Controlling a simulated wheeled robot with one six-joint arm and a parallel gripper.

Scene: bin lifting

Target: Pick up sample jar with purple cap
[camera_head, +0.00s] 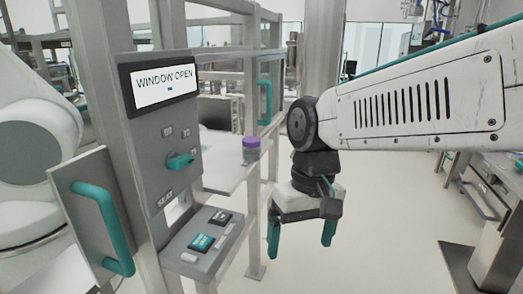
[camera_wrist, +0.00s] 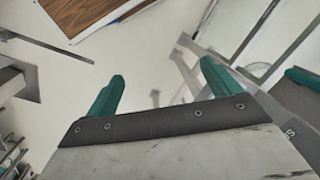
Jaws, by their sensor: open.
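The sample jar with a purple cap (camera_head: 251,147) stands upright near the right end of a pale shelf (camera_head: 222,172), behind the control panel, in the head view. My gripper (camera_head: 301,240) hangs to the right of the jar and lower in the picture, nearer to me, with its teal fingers pointing down. The fingers are apart with nothing between them. I cannot make out the jar in the wrist view.
A grey control panel (camera_head: 165,140) reading "WINDOW OPEN" stands at left, with a teal handle (camera_head: 104,228) and a button box (camera_head: 208,243). Metal frame posts stand beside the shelf. A bench (camera_head: 487,195) is at right. The floor (camera_head: 385,230) between is clear.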

